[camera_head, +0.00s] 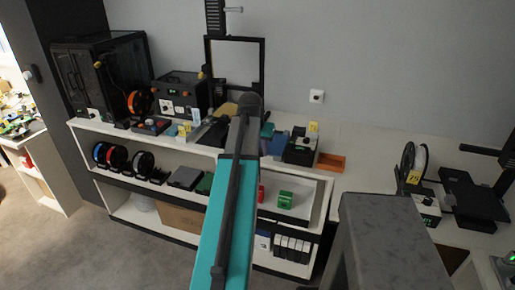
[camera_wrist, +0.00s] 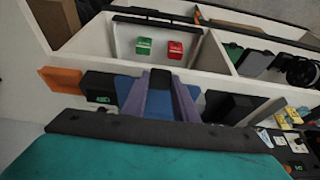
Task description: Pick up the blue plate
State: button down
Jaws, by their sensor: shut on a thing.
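The blue plate (camera_wrist: 126,88) shows in the wrist view on the shelf top, at the base of my gripper (camera_wrist: 160,88). My gripper is shut on it, with purple-grey and black parts over its middle hiding the contact. In the head view blue (camera_head: 278,143) shows just right of my teal arm. The arm hides my fingertips there. I cannot tell whether the plate is lifted clear of the shelf top.
A black box (camera_head: 300,147) and an orange tray (camera_head: 330,162) stand close to the right in the head view. Green (camera_head: 285,199) and red boxes sit in the shelf below. A dark printer frame (camera_head: 262,60) rises behind.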

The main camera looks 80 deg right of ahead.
jog(key=shift+s+a+r, duration=0.1)
jog(key=shift+s+a, duration=0.1)
jog(key=shift+a, duration=0.45)
jog(key=shift+s+a, duration=0.15)
jog(key=shift+a, duration=0.5)
jog(key=w+a+n+t, duration=0.15)
jog(key=w+a, duration=0.25)
jog(key=w, duration=0.8)
jog(key=w+a+r+n, duration=0.1)
jog(key=w+a+n, duration=0.25)
jog(key=w, duration=0.85)
jog(key=w+a+n+t, duration=0.15)
jog(key=w+a, duration=0.35)
jog(key=w, duration=0.7)
jog(key=w+a+n+t+y, duration=0.15)
jog(key=w+a+n, duration=0.45)
jog(key=w+a, duration=1.2)
jog(key=w+a+n+y, duration=0.1)
jog(key=w+a+n, duration=0.1)
jog(key=a, duration=1.1)
jog(key=w+a+r+n+y, duration=0.1)
jog(key=w+a+n, duration=0.2)
jog(key=a, duration=0.9)
jog(key=w+a+r+n+y, duration=0.1)
jog(key=w+a, duration=0.4)
jog(key=a, duration=0.8)
jog(key=shift+w+a+n+t, duration=0.3)
jog(key=shift+n+t, duration=0.15)
jog(key=shift+n, duration=0.4)
